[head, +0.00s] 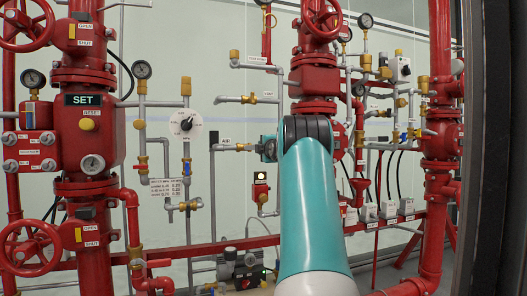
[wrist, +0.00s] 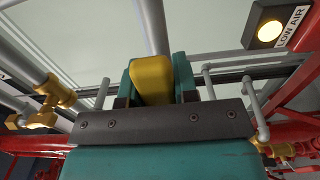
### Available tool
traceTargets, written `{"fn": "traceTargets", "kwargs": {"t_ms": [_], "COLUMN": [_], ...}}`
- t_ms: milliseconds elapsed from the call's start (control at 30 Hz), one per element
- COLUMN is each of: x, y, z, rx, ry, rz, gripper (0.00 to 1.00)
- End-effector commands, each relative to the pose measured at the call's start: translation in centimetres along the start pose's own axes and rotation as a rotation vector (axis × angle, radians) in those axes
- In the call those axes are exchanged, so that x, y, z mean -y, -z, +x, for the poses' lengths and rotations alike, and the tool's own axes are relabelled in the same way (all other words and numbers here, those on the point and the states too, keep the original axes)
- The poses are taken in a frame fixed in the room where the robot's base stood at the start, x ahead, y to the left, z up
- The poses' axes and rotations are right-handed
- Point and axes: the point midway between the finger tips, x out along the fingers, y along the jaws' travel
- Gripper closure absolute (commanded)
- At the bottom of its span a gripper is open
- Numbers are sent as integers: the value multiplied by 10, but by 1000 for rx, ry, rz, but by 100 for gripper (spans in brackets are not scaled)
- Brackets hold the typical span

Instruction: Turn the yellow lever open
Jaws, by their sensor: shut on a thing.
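The yellow lever (wrist: 152,76) shows in the wrist view as a rounded yellow piece in the upper middle. My gripper (wrist: 155,92) is shut on it, with one teal finger on each side. A grey pipe (wrist: 151,25) runs up the picture just beyond the lever. The dark bar of my gripper hides the lower part of the lever, and its angle to its valve cannot be told. In the head view my teal arm stands in front of the pipework, and I cannot make out the held lever there.
A lit LOW AIR lamp (wrist: 270,32) is at the upper right of the wrist view. Grey pipe with brass fittings (wrist: 45,100) is close on the left. In the head view, red risers (head: 85,140) with gauges and handwheels (head: 28,247) stand left, and another red riser (head: 440,130) stands right.

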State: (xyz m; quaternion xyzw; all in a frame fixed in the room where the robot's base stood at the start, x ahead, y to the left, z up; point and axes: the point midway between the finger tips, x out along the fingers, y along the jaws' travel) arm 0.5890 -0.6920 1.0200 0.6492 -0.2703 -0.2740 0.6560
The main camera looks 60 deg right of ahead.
Motion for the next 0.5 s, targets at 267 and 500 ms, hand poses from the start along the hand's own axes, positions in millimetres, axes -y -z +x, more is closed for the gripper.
{"fn": "traceTargets", "kwargs": {"t_ms": [267,500], "x": [0,0], "y": [1,0], "z": [0,0], "rx": [-1,-1], "ry": [1,0], "rz": [-10,-7], "gripper": [100,47]}}
